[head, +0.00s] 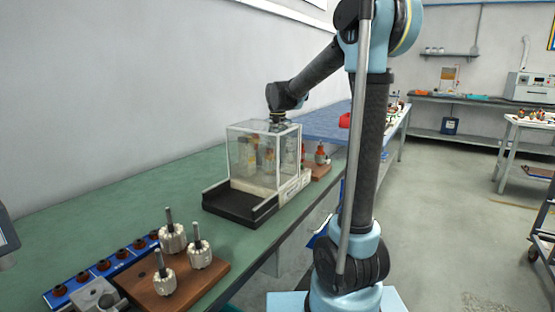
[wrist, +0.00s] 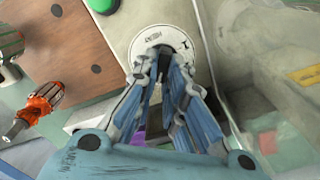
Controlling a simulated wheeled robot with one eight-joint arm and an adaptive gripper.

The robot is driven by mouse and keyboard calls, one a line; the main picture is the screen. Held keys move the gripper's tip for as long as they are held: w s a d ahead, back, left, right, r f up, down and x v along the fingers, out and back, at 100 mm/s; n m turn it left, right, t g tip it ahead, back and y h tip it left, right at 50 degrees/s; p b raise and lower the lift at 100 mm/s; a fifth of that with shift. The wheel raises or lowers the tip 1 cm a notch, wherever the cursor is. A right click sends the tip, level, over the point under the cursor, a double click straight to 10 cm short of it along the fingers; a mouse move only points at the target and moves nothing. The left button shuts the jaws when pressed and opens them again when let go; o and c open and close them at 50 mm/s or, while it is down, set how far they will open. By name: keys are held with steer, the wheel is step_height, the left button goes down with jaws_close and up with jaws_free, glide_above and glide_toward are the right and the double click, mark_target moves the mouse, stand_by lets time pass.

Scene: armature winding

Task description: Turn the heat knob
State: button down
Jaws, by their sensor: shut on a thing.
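The heat knob (wrist: 152,40) is a round, pale dial with dark markings, at the top middle of the wrist view. It sits on a beige housing (wrist: 122,22). My gripper (wrist: 170,58) reaches onto the dial with its two blue-grey fingers, and its tips are closed on the knob's middle part, which they partly hide. In the head view my arm reaches behind a clear-walled box (head: 262,155) on the green bench, and the gripper and knob are hidden there.
In the wrist view, a wooden board (wrist: 65,45) and an orange-and-metal armature (wrist: 45,98) lie left of the housing. In the head view, a dark tray (head: 240,204) fronts the box, and a wooden block (head: 180,285) with white-wound armatures stands nearer on the green bench (head: 150,205).

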steer(key=shift+w, duration=0.1)
steer(key=c, duration=1.7)
jaws_free()
steer(key=shift+o, duration=0.2)
steer(key=shift+r, duration=0.1)
step_height(320, 180, up, 12)
